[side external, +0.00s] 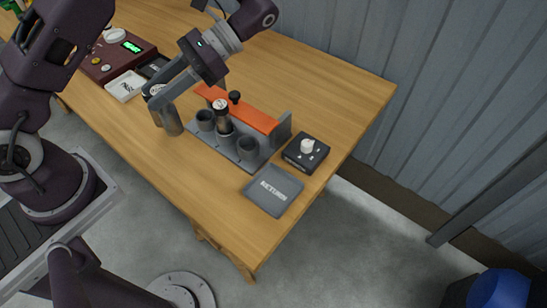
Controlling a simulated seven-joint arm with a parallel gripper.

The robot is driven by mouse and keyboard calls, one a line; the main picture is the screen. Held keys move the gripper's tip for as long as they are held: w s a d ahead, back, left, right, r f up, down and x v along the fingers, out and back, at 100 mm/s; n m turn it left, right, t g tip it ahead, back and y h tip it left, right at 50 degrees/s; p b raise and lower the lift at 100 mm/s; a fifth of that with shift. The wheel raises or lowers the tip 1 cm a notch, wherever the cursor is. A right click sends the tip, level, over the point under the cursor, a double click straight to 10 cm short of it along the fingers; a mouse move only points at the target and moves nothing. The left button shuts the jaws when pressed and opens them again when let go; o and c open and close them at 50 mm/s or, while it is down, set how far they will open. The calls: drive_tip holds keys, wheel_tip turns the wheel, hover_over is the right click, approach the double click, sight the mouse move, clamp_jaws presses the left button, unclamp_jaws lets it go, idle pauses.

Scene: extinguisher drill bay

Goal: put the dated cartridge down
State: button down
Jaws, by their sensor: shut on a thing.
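My gripper (159,100) hangs over the left part of the wooden table, shut on a grey cylindrical cartridge (172,121). The cartridge points down and slightly tilted, left of the grey rack; I cannot read any date on it. I cannot tell whether its lower end touches the table. The grey rack (222,158) has a row of cups and an orange bar behind them. A second cartridge (222,118) with a pale gauge-like top stands in the middle cup. The left cup (205,120) and the right cup (247,147) look empty.
A grey lettered tray (273,191) lies near the table's right end, its lettering unclear. A black box (305,153) with a white knob sits behind it. A maroon console (118,54) and a white card (125,86) are at left. The table's front strip is clear.

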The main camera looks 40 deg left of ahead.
drive_tip(key=d+r+n+t+h, duration=0.2)
drive_tip(key=d+r+n+h, duration=0.2)
drive_tip(key=d+n+h, duration=0.85)
drive_tip(key=w+d+r+n+t+h, duration=0.5)
drive_tip(key=w+d+n+t+h, duration=0.15)
drive_tip(key=d+n+t, duration=0.2)
wheel_tip(320, 180, down, 21)
drive_tip(key=m, duration=0.1)
drive_tip(key=shift+w+d+r+y, duration=0.15)
drive_tip(key=shift+w+d+y, duration=0.1)
drive_tip(key=shift+y, duration=0.15)
drive_tip(key=shift+g, duration=0.25)
drive_tip(key=c, duration=1)
unclamp_jaws()
